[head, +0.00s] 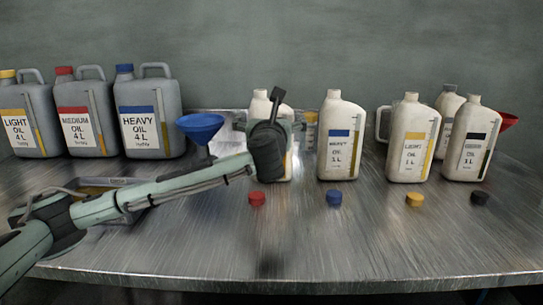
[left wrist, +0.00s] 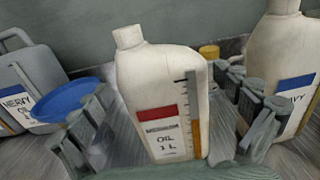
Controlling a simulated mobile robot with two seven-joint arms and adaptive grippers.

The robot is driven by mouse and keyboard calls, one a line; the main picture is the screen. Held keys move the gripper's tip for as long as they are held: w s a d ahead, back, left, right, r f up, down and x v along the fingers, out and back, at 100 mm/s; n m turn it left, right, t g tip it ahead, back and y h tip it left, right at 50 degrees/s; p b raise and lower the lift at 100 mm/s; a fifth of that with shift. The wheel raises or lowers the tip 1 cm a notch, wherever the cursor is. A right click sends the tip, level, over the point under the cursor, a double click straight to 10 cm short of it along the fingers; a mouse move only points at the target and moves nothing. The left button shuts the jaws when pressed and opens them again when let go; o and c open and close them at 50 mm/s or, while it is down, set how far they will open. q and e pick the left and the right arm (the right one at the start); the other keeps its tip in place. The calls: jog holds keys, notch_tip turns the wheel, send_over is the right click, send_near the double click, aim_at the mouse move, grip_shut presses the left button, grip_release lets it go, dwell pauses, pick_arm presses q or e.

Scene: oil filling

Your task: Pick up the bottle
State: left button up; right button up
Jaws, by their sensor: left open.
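A white 1 L bottle with a red "MEDIUM OIL" label (left wrist: 160,85) stands upright and uncapped in the middle of the left wrist view. In the head view the bottle (head: 258,106) is mostly hidden behind my left gripper (head: 268,128). My left gripper is open, with one finger on each side of the bottle; its fingers also show at both sides in the left wrist view (left wrist: 166,108). I cannot tell whether they touch it. More white bottles stand to the right: blue label (head: 338,115), yellow label (head: 410,120) and dark label (head: 472,120). My right gripper is not in view.
Grey 4 L canisters with yellow (head: 28,95), red (head: 86,90) and blue (head: 148,90) labels stand at the left. A blue funnel (head: 201,125) is close left of the gripper. Loose red (head: 257,198) and blue (head: 334,198) caps lie in front.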

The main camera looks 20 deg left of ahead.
pick_arm(q)
jog(key=x, duration=0.3)
jog(key=shift+w+a, duration=0.1)
jog(key=shift+w, duration=0.2)
jog(key=c, duration=1.5)
jog(key=shift+r, duration=0.1)
jog(key=shift+c, duration=0.2)
jog(key=shift+r, duration=0.1)
